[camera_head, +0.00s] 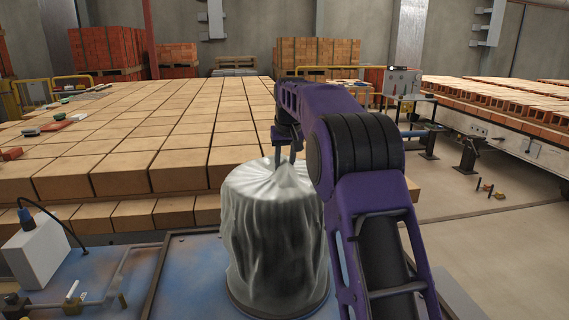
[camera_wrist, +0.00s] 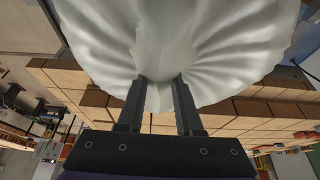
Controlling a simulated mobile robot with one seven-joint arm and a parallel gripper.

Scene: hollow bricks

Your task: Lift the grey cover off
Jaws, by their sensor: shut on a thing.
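The grey cover (camera_head: 272,235) is a draped, wrinkled cloth in the head view. It hangs over a round, upright form on the blue metal surface, and a dark round rim shows at its foot. What is under it is hidden. My gripper (camera_head: 286,158) is at the top of the cover, pointing down, shut on a peak of the cloth that is drawn up between the fingers. In the wrist view the cover (camera_wrist: 185,40) fills the upper middle, and both fingertips of my gripper (camera_wrist: 160,85) meet its folds.
The blue metal surface (camera_head: 190,275) has a white box (camera_head: 36,250) with a cable and a metal rod fixture at left. Stacked bricks (camera_head: 170,130) stand close behind the cover. A brick conveyor (camera_head: 500,125) is at right, with open floor (camera_head: 480,220) before it.

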